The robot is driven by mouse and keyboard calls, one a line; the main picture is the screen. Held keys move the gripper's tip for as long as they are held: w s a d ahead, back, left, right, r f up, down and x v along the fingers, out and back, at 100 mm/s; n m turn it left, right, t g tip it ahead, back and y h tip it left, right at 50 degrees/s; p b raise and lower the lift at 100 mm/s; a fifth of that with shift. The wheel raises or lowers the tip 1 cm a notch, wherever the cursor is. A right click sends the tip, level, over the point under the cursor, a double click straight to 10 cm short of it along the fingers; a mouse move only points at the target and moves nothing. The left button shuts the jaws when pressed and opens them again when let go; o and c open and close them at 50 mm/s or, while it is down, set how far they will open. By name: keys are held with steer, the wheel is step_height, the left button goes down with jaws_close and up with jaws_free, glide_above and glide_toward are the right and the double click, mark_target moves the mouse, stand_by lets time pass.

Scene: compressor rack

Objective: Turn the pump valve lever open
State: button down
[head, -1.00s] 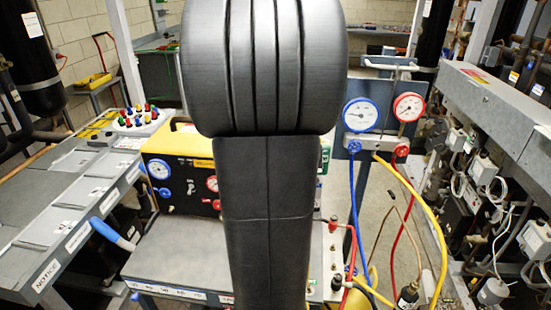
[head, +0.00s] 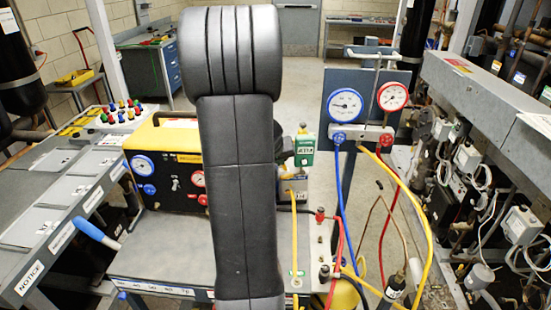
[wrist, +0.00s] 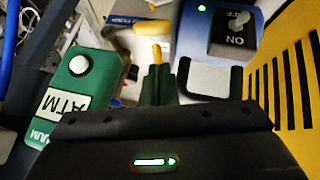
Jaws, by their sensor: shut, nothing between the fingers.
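A green gauge block (head: 304,150) with a white ATM label stands on a small pump (head: 294,188) on the cart, right of my arm in the head view. The green block (wrist: 85,85) is left of my gripper in the wrist view. My gripper (wrist: 157,70) is shut and empty, its dark fingers pointing away from the wrist. A slim yellow piece (wrist: 156,48) lies just beyond the fingertips; I cannot tell whether it touches them, or whether it is lever or hose. A blue ON/OFF switch panel (wrist: 238,35) is to the right. My arm hides part of the pump.
A yellow-black machine (head: 172,165) with dials stands left of my arm on the grey cart top (head: 160,245). A gauge manifold (head: 362,133) with blue, red and yellow hoses hangs at the right. A blue-handled bar (head: 97,235) sticks out at left.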

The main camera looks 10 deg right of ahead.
mark_target(285, 174)
steer(key=shift+s+d+f+b, duration=0.15)
steer(key=shift+f+b, duration=0.1)
steer(key=shift+f, duration=0.25)
steer(key=shift+s+d+f+b, duration=0.1)
steer(key=shift+s+f+b, duration=0.15)
steer(key=shift+f, duration=0.2)
steer(key=shift+s+d+f+b, duration=0.15)
steer(key=shift+f+b, duration=0.1)
steer(key=shift+f, duration=0.25)
steer(key=f+b, duration=0.1)
steer(key=b, duration=0.4)
steer(key=shift+w+a+f+h, duration=0.1)
steer(key=shift+a+h, duration=0.05)
steer(key=shift+h, duration=0.25)
steer(key=shift+n+b, duration=0.3)
steer(key=shift+b, duration=0.2)
steer(key=shift+r, duration=0.2)
